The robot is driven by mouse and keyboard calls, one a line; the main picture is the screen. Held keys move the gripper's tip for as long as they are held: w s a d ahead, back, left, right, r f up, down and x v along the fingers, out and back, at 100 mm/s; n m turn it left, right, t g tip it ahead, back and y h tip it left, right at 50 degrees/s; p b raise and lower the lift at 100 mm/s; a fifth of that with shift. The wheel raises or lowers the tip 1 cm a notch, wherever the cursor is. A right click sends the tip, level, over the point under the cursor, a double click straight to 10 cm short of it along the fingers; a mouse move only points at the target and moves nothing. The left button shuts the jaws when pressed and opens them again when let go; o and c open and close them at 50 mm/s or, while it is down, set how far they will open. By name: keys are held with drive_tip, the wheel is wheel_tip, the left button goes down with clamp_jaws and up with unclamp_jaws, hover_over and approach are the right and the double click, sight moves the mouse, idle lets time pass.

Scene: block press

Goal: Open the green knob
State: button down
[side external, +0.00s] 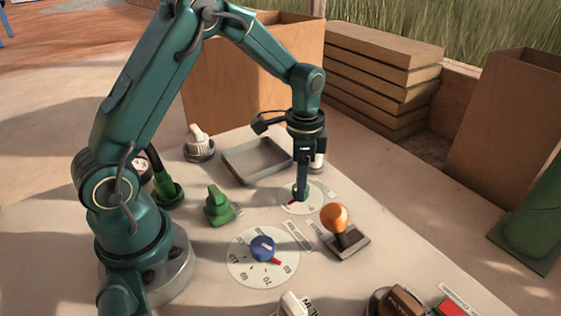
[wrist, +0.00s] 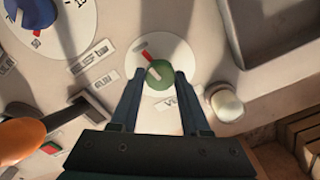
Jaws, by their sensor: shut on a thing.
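The green knob (wrist: 159,76) is round, with a white mark across its top and a red pointer at its rim. It sits on a white dial plate (wrist: 178,50). My gripper (wrist: 160,84) has a finger on each side of it and is shut on it. In the side external view, my gripper (side external: 301,190) points straight down at the knob on its small white dial (side external: 290,207), and the fingers hide much of the knob.
A blue knob (side external: 263,247) on a larger dial, an orange-topped lever (side external: 334,217) and a separate green handle (side external: 217,207) stand nearby. A grey tray (side external: 232,170) lies behind. A pale round button (wrist: 227,105) is right of my fingers.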

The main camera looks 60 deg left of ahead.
idle(0.4)
drive_tip(key=shift+c, duration=1.9)
unclamp_jaws()
drive_tip(key=shift+r, duration=2.6)
drive_tip(key=shift+r, duration=0.1)
drive_tip(key=s+d+r+n+t, duration=0.1)
drive_tip(key=s+d+r+t, duration=0.15)
drive_tip(key=r, duration=0.35)
drive_tip(key=s+d+r+t, duration=0.1)
drive_tip(key=s+r+t, duration=0.1)
drive_tip(key=s+r, duration=0.25)
drive_tip(key=s+f+n+t, duration=0.1)
drive_tip(key=s+f+n, duration=0.1)
drive_tip(key=s+n, duration=0.4)
drive_tip(key=shift+s+d, duration=0.45)
drive_tip(key=shift+s, duration=0.8)
